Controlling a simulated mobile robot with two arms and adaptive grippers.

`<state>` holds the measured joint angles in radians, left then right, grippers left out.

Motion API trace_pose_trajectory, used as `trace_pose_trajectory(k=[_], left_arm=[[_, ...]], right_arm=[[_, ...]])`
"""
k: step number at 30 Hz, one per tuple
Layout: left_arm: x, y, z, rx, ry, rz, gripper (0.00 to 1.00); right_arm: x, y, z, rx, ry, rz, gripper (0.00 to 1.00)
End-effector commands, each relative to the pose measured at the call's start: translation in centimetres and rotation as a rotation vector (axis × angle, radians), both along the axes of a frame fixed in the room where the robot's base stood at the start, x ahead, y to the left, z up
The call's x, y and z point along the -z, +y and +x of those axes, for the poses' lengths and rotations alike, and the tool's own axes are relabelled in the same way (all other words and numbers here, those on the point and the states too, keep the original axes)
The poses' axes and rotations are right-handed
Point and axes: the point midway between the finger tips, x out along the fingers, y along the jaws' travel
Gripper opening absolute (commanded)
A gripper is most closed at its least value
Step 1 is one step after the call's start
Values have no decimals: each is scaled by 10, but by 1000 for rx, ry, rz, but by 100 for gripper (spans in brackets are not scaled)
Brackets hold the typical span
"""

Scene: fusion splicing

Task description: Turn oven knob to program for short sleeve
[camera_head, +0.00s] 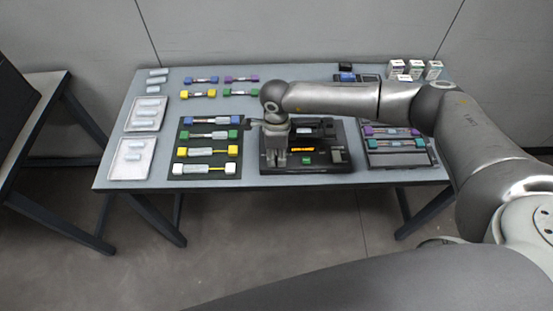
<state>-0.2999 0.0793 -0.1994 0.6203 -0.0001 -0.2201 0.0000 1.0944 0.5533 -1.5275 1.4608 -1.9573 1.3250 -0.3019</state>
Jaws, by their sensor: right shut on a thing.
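The black splicing device with its oven (322,160) sits at the front middle of the table. It has a lit orange display (302,150), a green button (307,160) and a small grey part (337,156) at its right. My right gripper (281,163) points down over the device's front left, just left of the display. It is shut on what seems to be the oven knob, which the fingers hide. The knob's setting cannot be seen, and the display text is too small to read. My left gripper is not in view.
A dark tray with several colour-ended holders (206,177) lies left of the device. Another tray with purple and teal holders (398,159) lies to the right. White trays (130,176) stand at the far left, small boxes (433,70) at the back right. My right arm spans the table's right side.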

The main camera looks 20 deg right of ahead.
Motion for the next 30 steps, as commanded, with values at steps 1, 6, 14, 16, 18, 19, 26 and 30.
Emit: trace_pose_trajectory(k=[1,6,14,16,18,19,26,30], left_arm=[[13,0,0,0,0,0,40],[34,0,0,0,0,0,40],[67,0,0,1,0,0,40],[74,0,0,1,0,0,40],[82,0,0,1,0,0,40],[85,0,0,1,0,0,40],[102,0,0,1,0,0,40],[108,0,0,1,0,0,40]], right_arm=[[5,0,2,-44,-4,1,3],[5,0,2,-204,-5,2,3],[5,0,2,-448,-5,1,3],[5,0,2,-508,-6,0,3],[4,0,1,-566,-4,1,3],[4,0,1,-589,-4,1,3],[2,0,1,-733,-4,1,3],[1,0,1,-790,-5,1,3]])
